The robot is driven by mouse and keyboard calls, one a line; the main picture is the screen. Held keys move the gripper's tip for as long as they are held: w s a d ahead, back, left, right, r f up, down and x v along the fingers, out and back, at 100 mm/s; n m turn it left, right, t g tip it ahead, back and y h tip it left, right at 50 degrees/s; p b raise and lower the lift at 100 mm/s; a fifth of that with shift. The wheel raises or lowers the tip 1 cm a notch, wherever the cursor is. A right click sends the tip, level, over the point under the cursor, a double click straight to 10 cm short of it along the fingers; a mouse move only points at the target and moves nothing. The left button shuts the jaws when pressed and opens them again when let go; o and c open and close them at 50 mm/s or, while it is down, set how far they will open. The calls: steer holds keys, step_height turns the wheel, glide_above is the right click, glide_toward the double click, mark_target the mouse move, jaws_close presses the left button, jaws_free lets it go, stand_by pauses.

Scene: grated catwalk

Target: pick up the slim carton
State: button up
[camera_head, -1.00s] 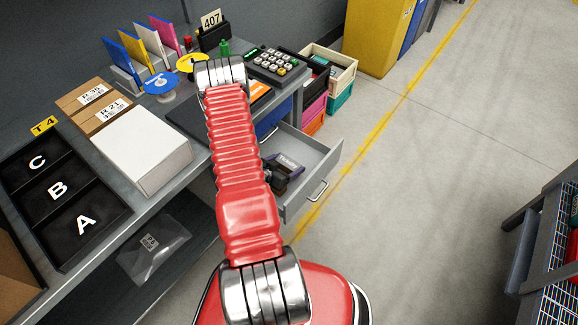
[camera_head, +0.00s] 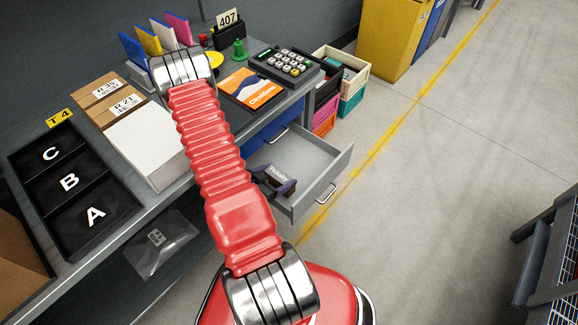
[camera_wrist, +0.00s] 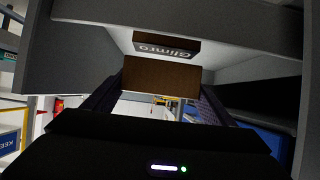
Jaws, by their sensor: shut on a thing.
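The slim carton (camera_wrist: 160,78) shows in the wrist view as a brown face between my gripper's two dark fingers. A dark face lettered "Glimro" shows just above it; I cannot tell whether it belongs to the same carton. My gripper (camera_head: 275,186) is shut on the carton. In the head view it is at the open grey drawer (camera_head: 319,161), beside pale lettering there. The carton cannot be made out in the head view, where my gripper and arm cover that spot.
Above the drawer, the desk holds a keypad device (camera_head: 285,64), an orange-and-dark booklet (camera_head: 250,88), a white paper stack (camera_head: 146,143) and a black lettered tray (camera_head: 73,181). Coloured crates (camera_head: 343,85) stand beyond the drawer.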

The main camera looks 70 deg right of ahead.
steer(key=w+a, duration=0.4)
steer(key=a, duration=0.5)
steer(key=w+a, duration=0.4)
steer(key=a, duration=0.6)
steer(key=shift+w+a, duration=0.2)
stand_by(0.4)
